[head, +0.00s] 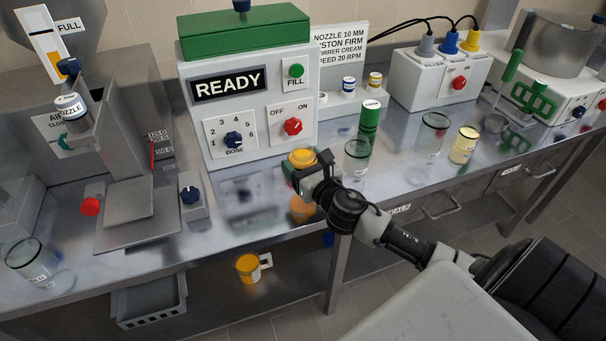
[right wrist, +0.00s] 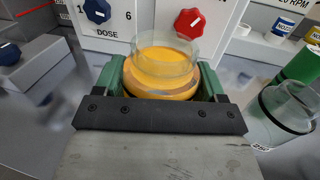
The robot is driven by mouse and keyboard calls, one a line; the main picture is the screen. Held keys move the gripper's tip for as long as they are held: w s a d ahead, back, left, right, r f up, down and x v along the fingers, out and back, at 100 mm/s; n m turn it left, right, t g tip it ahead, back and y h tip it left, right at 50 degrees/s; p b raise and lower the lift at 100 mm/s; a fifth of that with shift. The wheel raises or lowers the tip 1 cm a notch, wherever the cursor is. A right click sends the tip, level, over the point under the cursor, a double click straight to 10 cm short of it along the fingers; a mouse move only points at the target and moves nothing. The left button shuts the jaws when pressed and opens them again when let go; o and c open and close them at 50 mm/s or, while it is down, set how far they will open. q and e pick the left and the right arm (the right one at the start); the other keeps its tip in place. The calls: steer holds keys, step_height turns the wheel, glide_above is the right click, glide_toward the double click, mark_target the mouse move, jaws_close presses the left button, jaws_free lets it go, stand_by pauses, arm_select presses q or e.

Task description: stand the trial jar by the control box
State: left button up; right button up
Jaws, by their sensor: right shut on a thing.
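The trial jar (head: 302,157), a clear glass jar with orange-yellow contents, is held in front of the control box. In the right wrist view the jar (right wrist: 163,70) sits upright between the green fingers; no label on it shows. My right gripper (head: 304,170) is shut on it; it also shows in the right wrist view (right wrist: 163,92). An orange reflection lies below on the shiny bench, and the jar appears raised above it. The control box (head: 254,130) is white with a green top, a READY display, a blue dose knob and a red switch. My left gripper is out of view.
Right of the jar stand an empty glass jar (head: 356,160), a green cylinder (head: 369,118), another glass jar (head: 433,135) and a cream-filled jar (head: 464,146). A blue-knob block (head: 192,196) stands left. The steel bench (head: 240,215) is bare before the control box.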

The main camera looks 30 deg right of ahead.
steer(key=shift+f+b, duration=0.45)
steer(key=shift+f, duration=1.4)
steer(key=shift+s+f, duration=0.1)
steer(key=o, duration=1.1)
steer(key=s+b, duration=0.2)
steer(key=s, duration=1)
steer(key=shift+a, duration=0.2)
